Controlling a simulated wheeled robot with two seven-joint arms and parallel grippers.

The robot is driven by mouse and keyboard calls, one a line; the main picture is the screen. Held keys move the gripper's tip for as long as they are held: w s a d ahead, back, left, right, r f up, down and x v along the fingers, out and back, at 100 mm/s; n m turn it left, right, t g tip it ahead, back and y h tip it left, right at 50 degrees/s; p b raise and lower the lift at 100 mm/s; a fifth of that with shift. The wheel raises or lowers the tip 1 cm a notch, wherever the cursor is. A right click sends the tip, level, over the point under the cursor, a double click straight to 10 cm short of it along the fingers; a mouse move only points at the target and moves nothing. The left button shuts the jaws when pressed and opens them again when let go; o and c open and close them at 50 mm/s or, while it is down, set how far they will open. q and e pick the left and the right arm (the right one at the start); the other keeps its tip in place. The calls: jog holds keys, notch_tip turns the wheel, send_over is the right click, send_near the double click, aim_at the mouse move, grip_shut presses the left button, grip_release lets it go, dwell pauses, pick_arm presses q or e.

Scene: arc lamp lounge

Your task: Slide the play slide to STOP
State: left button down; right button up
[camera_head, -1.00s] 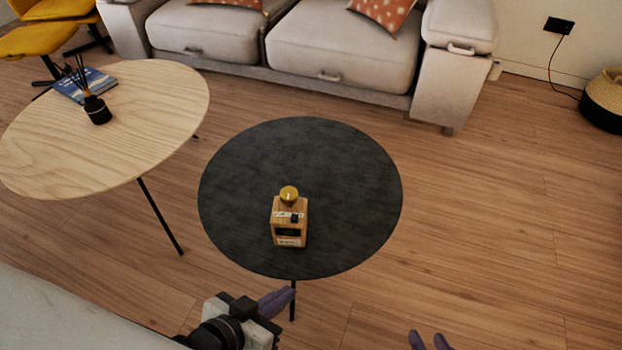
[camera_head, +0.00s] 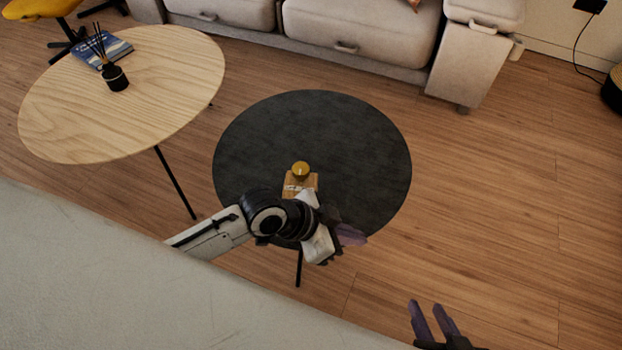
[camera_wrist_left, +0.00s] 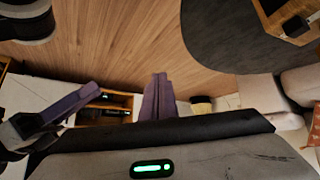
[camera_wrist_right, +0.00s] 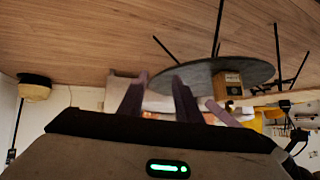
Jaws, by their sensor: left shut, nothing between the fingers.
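The wooden player (camera_head: 301,182), a small box with a round yellow knob on top, stands on the dark round table (camera_head: 365,140). My left arm hides its front face and the slide in the head view. It also shows at the top right edge of the left wrist view (camera_wrist_left: 284,18) and in the right wrist view (camera_wrist_right: 228,83). My left gripper (camera_head: 352,236) is shut and empty, in front and to the right of the player, apart from it. My right gripper (camera_head: 430,318) is open and empty, low at the front right, away from the table.
A light wooden table (camera_head: 130,110) at the left holds a reed diffuser (camera_head: 114,76) and a book (camera_head: 100,50). A sofa (camera_head: 360,30) stands behind. A pale surface (camera_head: 120,290) fills the near left.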

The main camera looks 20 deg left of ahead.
pick_arm(q)
jog(key=w+a+r+m+g+y+p, duration=0.2)
jog(key=w+a+r+m, duration=0.3)
jog(key=w+a+r, duration=0.3)
jog(key=a+r+g+y, duration=0.1)
jog(key=a, duration=0.3)
jog(key=shift+w+g+y+p, duration=0.15)
jog(key=shift+g+y+p, duration=0.15)
jog(key=shift+p, duration=0.1)
pick_arm(e)
jog(key=shift+s+d+r+g, duration=0.2)
jog(key=shift+d+r+g, duration=0.1)
jog(key=shift+d+r, duration=0.1)
pick_arm(q)
jog(key=shift+r, duration=0.1)
notch_tip(320, 180, down, 10)
jog(key=b, duration=0.2)
jog(key=shift+d+r+b, duration=0.15)
jog(key=shift+r+b, duration=0.1)
jog(key=shift+b, duration=0.15)
jog(key=shift+a, duration=0.45)
pick_arm(e)
jog(key=shift+w+a+f, duration=0.1)
jog(key=shift+a+f, duration=0.15)
jog(key=shift+f, duration=0.2)
